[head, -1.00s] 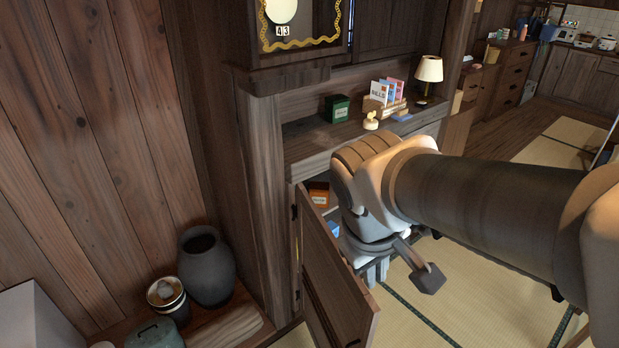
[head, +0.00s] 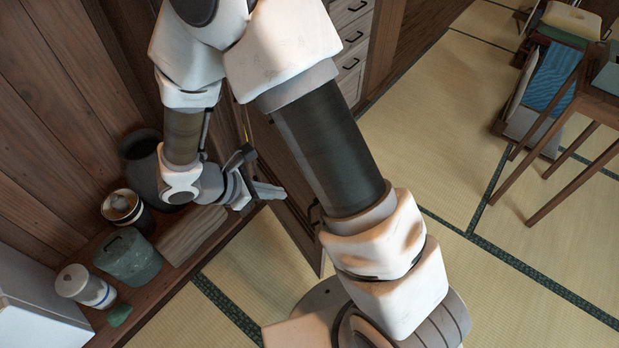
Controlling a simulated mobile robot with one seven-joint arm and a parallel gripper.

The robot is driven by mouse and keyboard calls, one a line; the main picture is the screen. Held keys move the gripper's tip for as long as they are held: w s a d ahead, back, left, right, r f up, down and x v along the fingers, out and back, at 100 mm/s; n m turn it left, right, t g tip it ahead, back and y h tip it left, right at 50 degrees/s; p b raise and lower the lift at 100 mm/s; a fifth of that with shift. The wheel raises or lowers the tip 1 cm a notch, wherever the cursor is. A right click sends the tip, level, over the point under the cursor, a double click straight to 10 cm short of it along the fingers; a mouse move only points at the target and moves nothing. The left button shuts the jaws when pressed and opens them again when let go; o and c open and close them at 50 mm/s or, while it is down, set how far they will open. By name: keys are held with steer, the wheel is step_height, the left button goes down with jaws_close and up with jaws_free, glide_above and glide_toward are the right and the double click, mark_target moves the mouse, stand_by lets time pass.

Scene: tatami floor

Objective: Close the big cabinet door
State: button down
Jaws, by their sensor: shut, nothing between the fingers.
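The big cabinet door (head: 298,232) is a dark brown wooden panel, seen steeply from above near the middle of the head view. It stands swung out over the tatami, with a dark handle (head: 313,212) near its edge. My arm hides its upper part and most of the cabinet. My gripper (head: 275,191) is shut and empty, on the left side of the door with its fingertips pointing right towards the panel. Whether the fingertips touch the door I cannot tell.
A dark vase (head: 142,165), a striped pot (head: 122,207), a green lidded pot (head: 127,258) and a white jar (head: 86,287) stand on a wooden ledge at left. White drawers (head: 350,62) stand behind. A wooden table (head: 565,120) is at right; tatami between is clear.

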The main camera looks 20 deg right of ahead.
steer(key=w+d+f+n+b, duration=0.1)
steer(key=w+d+f+b, duration=0.1)
steer(key=d+f, duration=0.7)
steer(key=shift+w+d+f, duration=0.2)
steer(key=shift+w+f, duration=0.3)
steer(key=shift+w, duration=0.05)
